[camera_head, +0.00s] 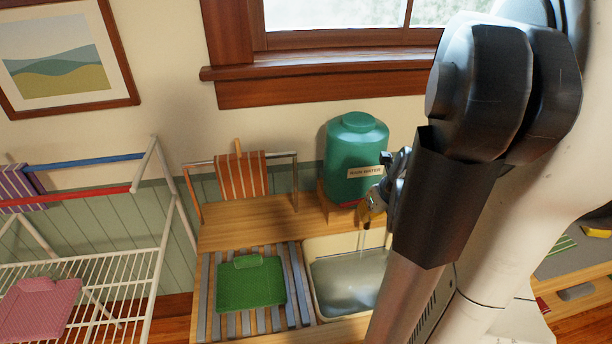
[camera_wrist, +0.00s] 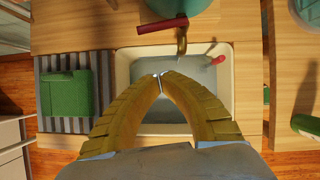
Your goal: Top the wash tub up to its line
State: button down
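The wash tub (camera_head: 318,246) is a cream basin set in the wooden bench, with water (camera_head: 345,285) in it. It also shows in the wrist view (camera_wrist: 122,75). A green barrel labelled RAIN WATER (camera_head: 355,150) stands behind it. In the wrist view its brass tap (camera_wrist: 182,42) overhangs the tub, beside a dark red bar (camera_wrist: 163,25). A thin stream (camera_head: 362,240) runs into the tub. My gripper (camera_wrist: 160,77) is above the tub, close to the tap; its yellow fingertips meet with nothing visible between them. I cannot make out the tub's line.
A striped cloth (camera_head: 243,175) hangs on a rail behind. A white drying rack (camera_head: 95,270) stands at left. A red object (camera_wrist: 217,60) is at the tub's right side. A green bottle (camera_wrist: 306,125) is at far right.

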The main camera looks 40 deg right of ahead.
jog(key=w+d+f+b, duration=0.2)
jog(key=w+f+b, duration=0.1)
jog(key=w+f, duration=0.2)
jog(key=shift+w+d+f, duration=0.25)
jog(key=shift+w+f, duration=0.05)
jog(key=shift+w, duration=0.6)
jog(key=shift+w, duration=0.1)
jog(key=shift+w+d+r, duration=0.15)
jog(key=shift+w, duration=0.6)
